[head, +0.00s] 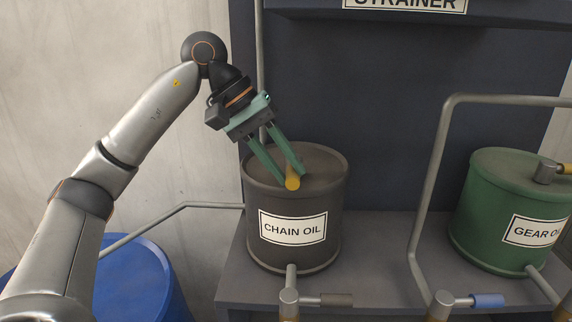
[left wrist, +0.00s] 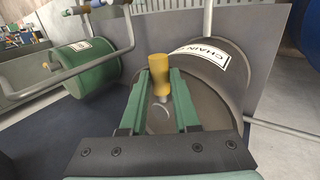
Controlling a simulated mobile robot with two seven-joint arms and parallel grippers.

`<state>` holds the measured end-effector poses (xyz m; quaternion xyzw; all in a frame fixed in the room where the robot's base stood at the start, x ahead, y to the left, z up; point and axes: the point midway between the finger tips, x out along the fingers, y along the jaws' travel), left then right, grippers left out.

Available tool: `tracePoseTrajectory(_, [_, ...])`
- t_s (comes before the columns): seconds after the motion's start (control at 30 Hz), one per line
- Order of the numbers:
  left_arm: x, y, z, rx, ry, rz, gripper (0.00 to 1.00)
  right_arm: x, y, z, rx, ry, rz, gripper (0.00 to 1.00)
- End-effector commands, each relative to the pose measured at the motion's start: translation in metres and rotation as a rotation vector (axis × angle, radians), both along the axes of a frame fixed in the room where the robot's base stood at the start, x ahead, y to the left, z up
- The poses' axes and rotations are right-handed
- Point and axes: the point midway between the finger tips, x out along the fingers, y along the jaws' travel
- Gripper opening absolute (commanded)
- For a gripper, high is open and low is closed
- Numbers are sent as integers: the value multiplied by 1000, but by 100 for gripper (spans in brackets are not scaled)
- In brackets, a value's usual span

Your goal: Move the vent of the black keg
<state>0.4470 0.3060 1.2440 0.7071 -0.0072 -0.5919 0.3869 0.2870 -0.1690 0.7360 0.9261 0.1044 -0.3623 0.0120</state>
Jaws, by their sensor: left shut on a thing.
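The black keg (head: 255,197) is a dark drum labelled CHAIN OIL, standing on a grey bench in the head view. It also shows in the left wrist view (left wrist: 236,92). Its vent has a yellow handle (head: 292,183) on the lid, which shows as a yellow grip between my fingers in the left wrist view (left wrist: 159,66). My left gripper (head: 291,177) reaches down from above with its green fingers on either side of the handle, shut on it. The fingers partly hide the vent's base. My right gripper is not in view.
A green GEAR OIL keg (head: 490,198) stands to the right, with a grey bent pipe (head: 438,150) between the kegs. Taps with a brown handle (head: 337,300) and a blue handle (head: 488,301) sit in front. A blue drum (head: 135,285) is at lower left.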

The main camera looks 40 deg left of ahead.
Motion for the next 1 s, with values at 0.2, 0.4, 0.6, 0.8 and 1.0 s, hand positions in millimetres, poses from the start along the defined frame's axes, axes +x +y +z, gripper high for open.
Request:
tracePoseTrajectory(0.2, [0, 0, 0, 1, 0, -1, 48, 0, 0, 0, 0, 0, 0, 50])
tracePoseTrajectory(0.4, [0, 0, 0, 0, 0, 0, 60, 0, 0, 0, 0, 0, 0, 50])
tracePoseTrajectory(0.6, [-1, 1, 2, 0, -1, 1, 60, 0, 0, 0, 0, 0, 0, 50])
tracePoseTrajectory(0.8, [-8, 13, 25, -2, -4, 2, 60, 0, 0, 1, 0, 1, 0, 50])
tracePoseTrajectory(1.0, [-22, 34, 64, -3, -5, 1, 60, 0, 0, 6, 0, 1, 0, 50])
